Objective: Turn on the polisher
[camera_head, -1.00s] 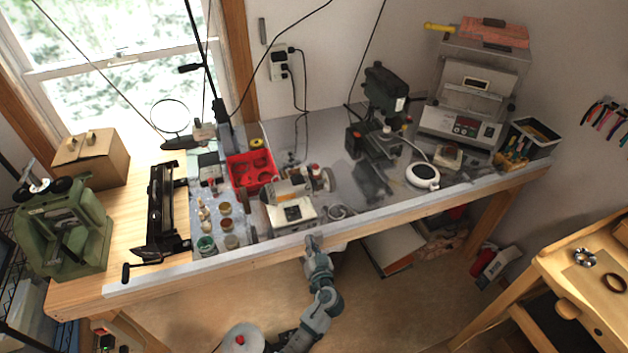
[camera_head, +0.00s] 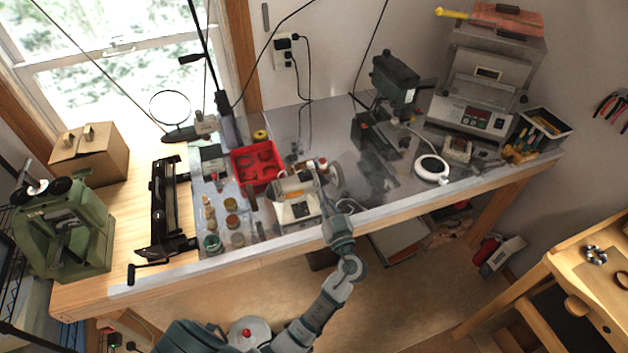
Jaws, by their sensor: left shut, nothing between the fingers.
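The polisher (camera_head: 293,208) is a small cream bench machine with a wheel on its right side. It stands at the front middle of the metal-topped workbench. My left arm reaches up from the bottom of the head view. My left gripper (camera_head: 332,214) is shut and empty at the front right of the polisher, close to its base and below the wheel. I cannot tell if it touches the machine. The gripper hides part of the polisher's lower right side. A switch is too small to make out. My right gripper is not in view.
A red tray (camera_head: 256,166) and several small jars (camera_head: 212,242) stand left of the polisher. A drill press (camera_head: 388,95), a white round device (camera_head: 432,168) and a small oven (camera_head: 480,85) stand to the right. A wooden table (camera_head: 590,275) is at the lower right.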

